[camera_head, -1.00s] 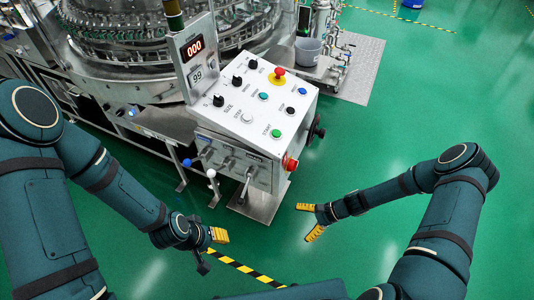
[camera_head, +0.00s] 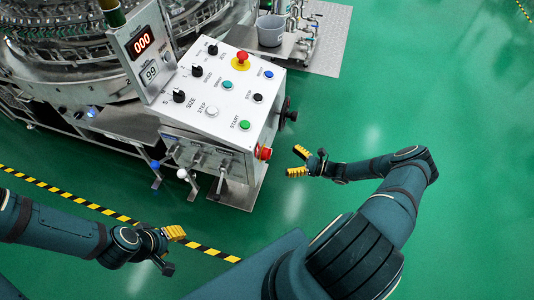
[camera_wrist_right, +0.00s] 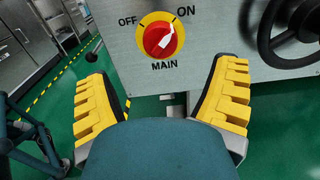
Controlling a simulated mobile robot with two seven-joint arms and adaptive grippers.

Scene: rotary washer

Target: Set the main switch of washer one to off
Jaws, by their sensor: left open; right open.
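The main switch (camera_wrist_right: 160,38) is a red rotary knob on a yellow disc, with OFF printed at its upper left, ON at its upper right and MAIN below. Its white pointer is turned toward ON. In the head view the red switch (camera_head: 264,153) sticks out from the right side of the washer's control box (camera_head: 215,110). My right gripper (camera_head: 299,162) is open and empty, a short way right of the switch. In the right wrist view its yellow fingers (camera_wrist_right: 165,100) stand apart below the switch, not touching it. My left gripper (camera_head: 172,248) is open at lower left, away from the box.
A black handwheel (camera_wrist_right: 283,30) sits right of the switch on the same panel. A red emergency button (camera_head: 242,57) and several knobs and buttons are on the box top. Green floor (camera_head: 400,100) is free at right.

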